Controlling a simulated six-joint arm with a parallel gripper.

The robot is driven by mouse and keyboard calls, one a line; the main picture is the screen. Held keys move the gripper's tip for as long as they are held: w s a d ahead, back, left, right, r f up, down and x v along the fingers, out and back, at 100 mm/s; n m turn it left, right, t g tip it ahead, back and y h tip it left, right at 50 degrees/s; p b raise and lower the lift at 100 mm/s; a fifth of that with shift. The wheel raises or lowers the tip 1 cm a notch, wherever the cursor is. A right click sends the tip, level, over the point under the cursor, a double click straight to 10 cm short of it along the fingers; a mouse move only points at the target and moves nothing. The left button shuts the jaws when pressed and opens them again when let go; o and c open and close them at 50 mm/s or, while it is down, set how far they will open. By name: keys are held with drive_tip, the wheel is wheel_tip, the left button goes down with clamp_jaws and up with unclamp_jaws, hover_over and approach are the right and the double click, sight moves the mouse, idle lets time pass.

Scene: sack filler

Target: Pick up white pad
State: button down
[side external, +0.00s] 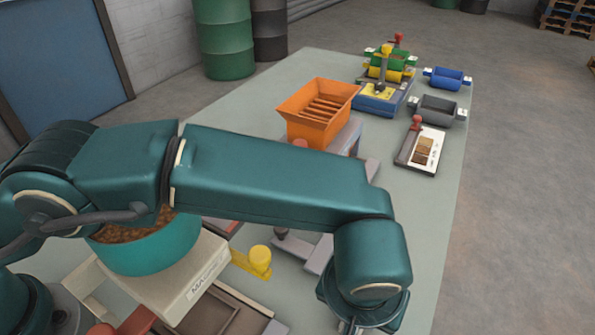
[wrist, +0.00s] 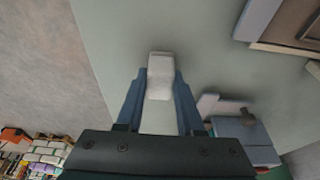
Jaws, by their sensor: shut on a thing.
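In the wrist view my gripper (wrist: 161,100) is shut on the white pad (wrist: 160,66), a small pale block held between the two blue-grey fingers. The pad's far end sticks out past the fingertips over the grey-green table (wrist: 120,30). I cannot tell from this view whether it touches the table. In the side external view my arm reaches across the table, and my gripper is mostly cut off at the bottom edge. The pad does not show there.
An orange hopper (side external: 318,110), a teal tub (side external: 150,247) on a white scale and a yellow knob (side external: 260,259) stand on the table. Coloured bins, including a blue one (side external: 447,78), are at the far end.

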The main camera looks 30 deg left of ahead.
wheel_tip(320, 180, up, 10)
drive_tip(key=shift+f, duration=0.2)
idle(0.5)
